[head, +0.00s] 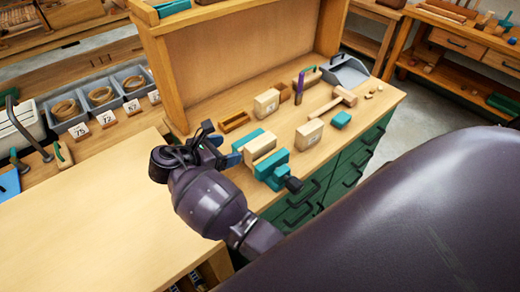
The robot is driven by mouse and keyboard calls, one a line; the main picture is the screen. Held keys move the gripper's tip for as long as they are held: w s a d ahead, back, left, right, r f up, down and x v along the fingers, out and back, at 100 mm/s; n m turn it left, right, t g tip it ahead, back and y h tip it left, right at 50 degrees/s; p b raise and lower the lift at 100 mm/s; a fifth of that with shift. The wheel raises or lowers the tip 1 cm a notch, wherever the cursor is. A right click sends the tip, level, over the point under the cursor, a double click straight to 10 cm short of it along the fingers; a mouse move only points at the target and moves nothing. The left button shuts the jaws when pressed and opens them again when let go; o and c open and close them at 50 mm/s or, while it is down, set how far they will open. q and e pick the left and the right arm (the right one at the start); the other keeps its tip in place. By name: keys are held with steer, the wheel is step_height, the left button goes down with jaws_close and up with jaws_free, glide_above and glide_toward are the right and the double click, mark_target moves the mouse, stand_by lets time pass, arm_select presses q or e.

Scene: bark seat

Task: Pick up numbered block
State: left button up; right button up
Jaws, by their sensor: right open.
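Small pale blocks with dark numbers stand in front of the grey bins on the left: one reads 75 (80,131), one looks like 72 (106,119), one looks like 57 (132,107). Two larger cream blocks with small, unreadable marks stand on the right bench, one farther back (266,103) and one nearer (309,134). My right gripper (224,151) is open and empty, its blue fingertips apart. It is left of the teal vise and right of the numbered row, touching no block that I can make out. My left gripper is out of view.
A teal vise (273,172) with pale wooden jaws is close right of my gripper. A mallet (344,96), a grey dustpan (346,70) and a small wooden tray (234,121) lie beyond. The pale tabletop (90,220) at lower left is clear.

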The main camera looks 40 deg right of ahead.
mark_target(256, 144)
steer(key=shift+x, duration=5.1)
steer(key=shift+s+f, duration=0.15)
steer(key=shift+s, duration=0.05)
steer(key=shift+c, duration=0.4)
steer(key=c, duration=1)
steer(key=shift+c, duration=0.2)
